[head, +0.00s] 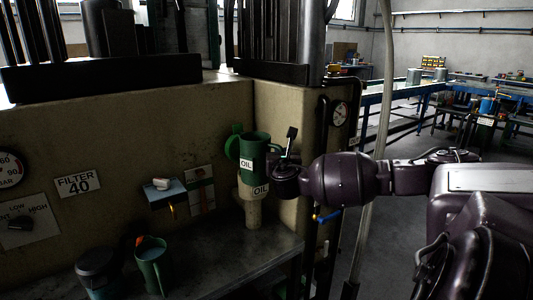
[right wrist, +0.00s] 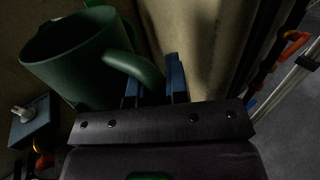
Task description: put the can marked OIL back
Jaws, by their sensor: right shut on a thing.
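The green can marked OIL (head: 254,147) is upright, with an open top and a white OIL label on its side. It is at or just above the top of a pale round post (head: 253,213) that carries its own OIL label. I cannot tell whether the can rests on the post. My right gripper (head: 283,168) comes from the right and is shut on the can's handle. In the right wrist view the can (right wrist: 72,52) fills the upper left, and its handle runs between the blue fingers (right wrist: 155,82). My left gripper is not in view.
A second green can (head: 151,266) and a dark-topped container (head: 97,268) stand on the metal ledge (head: 215,273) at lower left. A small blue box (head: 165,193) is on the wall left of the post. A pale vertical pipe (head: 378,130) stands behind my right arm.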

